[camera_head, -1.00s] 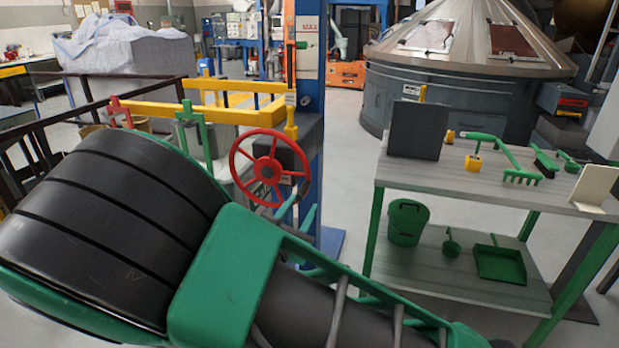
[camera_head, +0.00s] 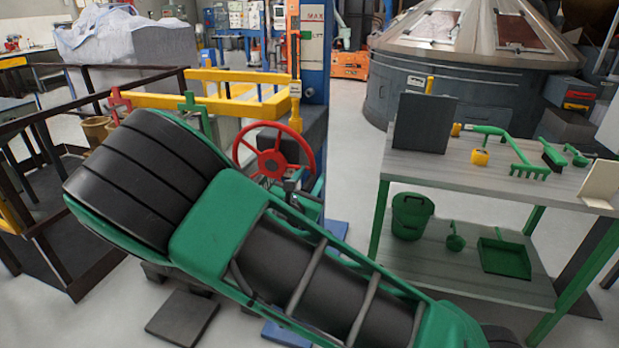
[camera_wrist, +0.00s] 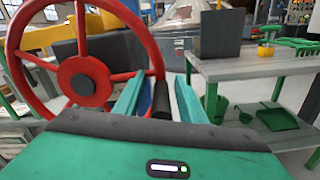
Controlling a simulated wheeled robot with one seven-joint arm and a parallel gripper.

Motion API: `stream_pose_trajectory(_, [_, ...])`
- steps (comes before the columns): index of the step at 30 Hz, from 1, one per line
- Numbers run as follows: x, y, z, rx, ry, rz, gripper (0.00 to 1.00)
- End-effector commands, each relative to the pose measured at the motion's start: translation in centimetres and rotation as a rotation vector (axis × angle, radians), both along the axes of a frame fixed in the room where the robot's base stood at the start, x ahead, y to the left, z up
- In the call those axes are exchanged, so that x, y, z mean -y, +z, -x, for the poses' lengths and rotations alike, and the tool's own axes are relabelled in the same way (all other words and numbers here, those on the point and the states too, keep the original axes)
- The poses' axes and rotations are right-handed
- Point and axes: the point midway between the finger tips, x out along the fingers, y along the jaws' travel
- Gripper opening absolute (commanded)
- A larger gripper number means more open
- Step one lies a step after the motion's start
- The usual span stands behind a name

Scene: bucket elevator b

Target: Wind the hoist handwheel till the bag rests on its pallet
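The red handwheel (camera_head: 272,164) stands upright beside the blue column, at the middle of the head view. It fills the left of the wrist view (camera_wrist: 83,83), with a short black handle (camera_wrist: 162,101) at the right of its rim. My gripper (camera_wrist: 158,88) has its two green fingers apart, one on each side of the black handle. Gaps seem to show between fingers and handle, so it looks open around it. In the head view the fingers are partly hidden behind my arm. I cannot make out the hoisted bag or its pallet; my arm covers much of that area.
A grey-topped green table (camera_head: 462,170) stands at right, with hand tools above and a green bucket (camera_head: 411,216) below. Yellow rails (camera_head: 200,103) lie behind the wheel. Dark railings (camera_head: 75,210) stand at left. Clear floor shows between column and table.

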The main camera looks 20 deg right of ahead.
Motion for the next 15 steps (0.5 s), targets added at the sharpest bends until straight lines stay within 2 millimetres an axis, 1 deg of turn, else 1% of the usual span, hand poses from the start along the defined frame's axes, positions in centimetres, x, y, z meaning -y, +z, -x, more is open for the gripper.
stream_pose_trajectory(1, [0.43,0.02,-0.35,0.001,-0.003,0.001,0.37])
stream_pose_trajectory(6, [0.84,0.01,-0.91,-0.001,-0.002,0.001,0.37])
stream_pose_trajectory(13, [0.85,0.03,-0.95,-0.001,-0.001,0.001,0.37])
stream_pose_trajectory(14, [0.84,0.02,-0.95,-0.001,-0.001,0.001,0.35])
stream_pose_trajectory(15, [0.83,0.02,-0.94,-0.001,-0.001,0.001,0.25])
